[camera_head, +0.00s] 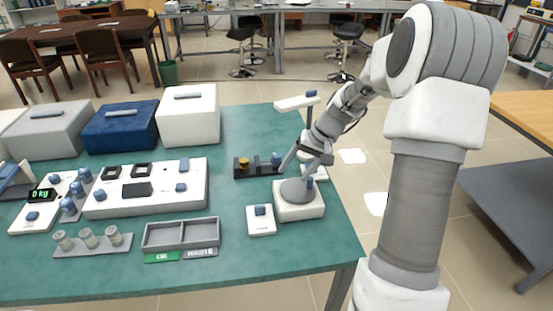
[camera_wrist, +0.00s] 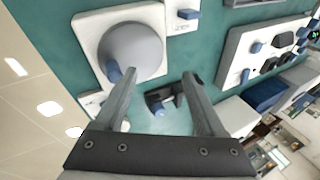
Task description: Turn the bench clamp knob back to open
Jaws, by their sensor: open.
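A low dark fixture (camera_head: 257,169), which looks like the bench clamp, sits on the green table. It has a yellow piece (camera_head: 244,163) at its left and a blue knob (camera_head: 276,158) at its right end. In the wrist view the dark fixture (camera_wrist: 166,95) shows between and beyond my fingers, partly cut off from sight, with a blue part on it (camera_wrist: 158,109). My gripper (camera_head: 287,165) is just right of the knob in the head view, fingers pointing down and left. In the wrist view my gripper (camera_wrist: 159,74) is open, with nothing held between its fingers.
A grey dome on a white base (camera_head: 298,196) stands close to my gripper, also large in the wrist view (camera_wrist: 132,52). A small white switch box (camera_head: 261,221), a divided grey tray (camera_head: 181,235) and a control panel (camera_head: 146,188) lie leftward.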

